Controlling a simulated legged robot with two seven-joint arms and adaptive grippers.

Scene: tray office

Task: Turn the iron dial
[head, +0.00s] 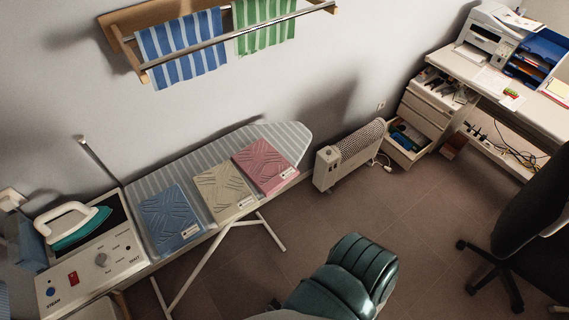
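The iron (80,229), white with a teal lower body, rests on its station at the lower left. The station's pale front panel (122,274) carries a round grey dial (101,259) with small markings around it. A red switch (73,278) and a blue round button (51,292) sit left of the dial. The markings are too small to read, so the dial's setting cannot be told. Neither of my grippers is in view, and nothing touches the dial.
The striped ironing board (160,178) extends right from the station, bearing blue (170,218), cream (226,190) and pink (264,164) folded cloths. A heater (347,156), desk (520,100) and black chair (530,215) stand farther right. A towel rack (240,38) hangs above.

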